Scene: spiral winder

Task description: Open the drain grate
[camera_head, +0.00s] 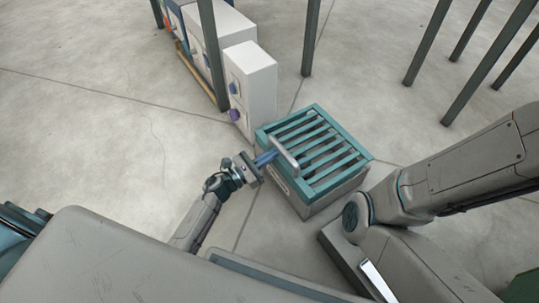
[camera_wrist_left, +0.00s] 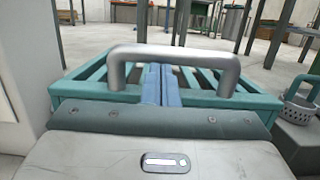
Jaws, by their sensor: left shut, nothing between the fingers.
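The drain grate (camera_head: 325,160) is a teal slatted lid lying flat on a grey box on the floor. Its silver bar handle (camera_head: 285,154) stands up near the edge closest to my left gripper. My left gripper (camera_head: 266,158) is shut and empty, with its blue fingertips at the handle. In the left wrist view the fingers (camera_wrist_left: 158,88) reach to the lower edge of the handle's crossbar (camera_wrist_left: 172,53), between its two legs. The crossbar hides the tips, and I cannot tell whether they touch it. My right gripper is out of the picture.
A white cabinet (camera_head: 252,85) with purple knobs stands just beyond the box's left corner. Dark posts (camera_head: 212,55) rise behind. In the left wrist view a grey basket (camera_wrist_left: 297,108) is at the right. The floor to the left is clear.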

